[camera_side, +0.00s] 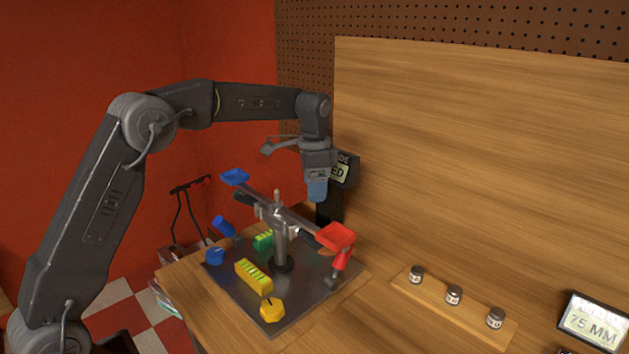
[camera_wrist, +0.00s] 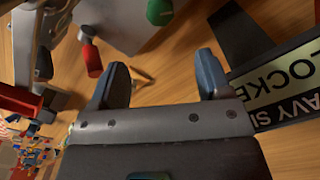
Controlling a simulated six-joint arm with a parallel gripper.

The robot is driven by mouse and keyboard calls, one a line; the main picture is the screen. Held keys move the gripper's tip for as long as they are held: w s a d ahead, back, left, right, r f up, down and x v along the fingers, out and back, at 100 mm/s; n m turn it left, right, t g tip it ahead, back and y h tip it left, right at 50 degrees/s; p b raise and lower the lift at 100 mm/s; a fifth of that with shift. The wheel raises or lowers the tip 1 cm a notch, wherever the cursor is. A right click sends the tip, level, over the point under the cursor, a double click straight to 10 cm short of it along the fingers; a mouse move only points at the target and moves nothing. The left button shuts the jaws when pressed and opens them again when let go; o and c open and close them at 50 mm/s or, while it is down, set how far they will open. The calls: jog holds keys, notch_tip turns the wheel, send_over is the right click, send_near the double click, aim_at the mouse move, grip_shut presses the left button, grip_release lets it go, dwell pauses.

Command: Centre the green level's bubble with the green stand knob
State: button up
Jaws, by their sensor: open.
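The green level (camera_side: 263,239) lies on the dark stand plate (camera_side: 310,278), behind the yellow level; its bubble is too small to read. In the wrist view a green rounded piece (camera_wrist: 160,11), which looks like the green stand knob, shows at the top edge beside the grey plate. I cannot pick out the green knob in the side view. My gripper (camera_side: 317,192) is open and empty, pointing down above the far right side of the stand. In the wrist view its fingers (camera_wrist: 161,68) are apart, with bare wood between them and the green piece ahead of them.
The balance post (camera_side: 280,245) carries a beam with a blue pan (camera_side: 235,177) and a red pan (camera_side: 336,236). A yellow level (camera_side: 253,276), yellow knob (camera_side: 271,310) and blue knob (camera_side: 215,256) are on the stand. A dark sign (camera_side: 343,169) stands close behind my gripper. Jars (camera_side: 454,295) stand right.

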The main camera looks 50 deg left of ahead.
jog(key=shift+r, duration=0.5)
jog(key=f+m, duration=0.1)
jog(key=f, duration=0.3)
jog(key=f+m, duration=0.2)
jog(key=f, duration=0.3)
jog(key=f+m, duration=0.2)
jog(key=f, duration=0.3)
jog(key=shift+s+a, duration=0.1)
jog(key=shift+a, duration=0.1)
